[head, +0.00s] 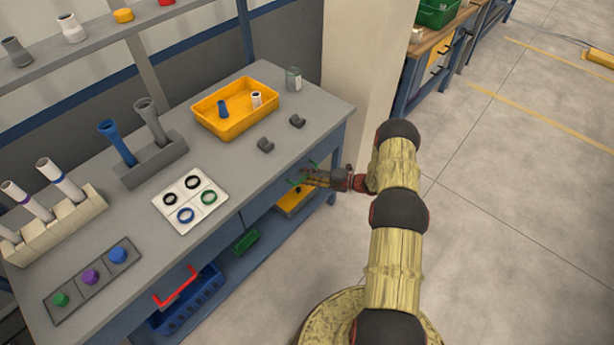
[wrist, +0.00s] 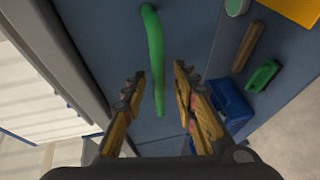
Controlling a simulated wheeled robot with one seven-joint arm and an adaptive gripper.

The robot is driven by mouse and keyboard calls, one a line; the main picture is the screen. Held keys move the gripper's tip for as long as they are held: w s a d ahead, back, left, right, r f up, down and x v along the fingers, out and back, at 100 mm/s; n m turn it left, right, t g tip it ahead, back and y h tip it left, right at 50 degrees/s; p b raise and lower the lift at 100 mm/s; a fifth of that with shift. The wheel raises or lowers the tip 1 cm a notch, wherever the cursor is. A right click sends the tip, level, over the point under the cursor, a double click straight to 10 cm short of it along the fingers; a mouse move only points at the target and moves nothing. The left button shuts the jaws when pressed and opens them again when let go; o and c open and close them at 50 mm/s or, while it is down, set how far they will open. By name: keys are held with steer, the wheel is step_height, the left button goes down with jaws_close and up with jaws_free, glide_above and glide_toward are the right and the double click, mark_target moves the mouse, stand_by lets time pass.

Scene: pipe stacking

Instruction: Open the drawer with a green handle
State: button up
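The green handle (wrist: 155,60) is a long bar on the blue drawer front (wrist: 190,50) in the wrist view. Its near end lies between the fingers of my gripper (wrist: 161,75), which are apart on both sides and do not appear to touch it. In the head view my gripper (head: 303,176) is at the right part of the bench front, by the green handle (head: 294,181), which it partly hides. The drawer looks closed, though the gripper covers part of it.
A red handle (head: 176,287) is on the bench front further left. A blue crate (head: 187,305), a green bin (head: 246,242) and a yellow bin (head: 297,203) sit below the worktop (head: 250,180). A beige pillar (head: 365,80) stands behind my arm.

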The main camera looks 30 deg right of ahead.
steer(key=shift+c, duration=0.4)
jaws_close()
stand_by(0.5)
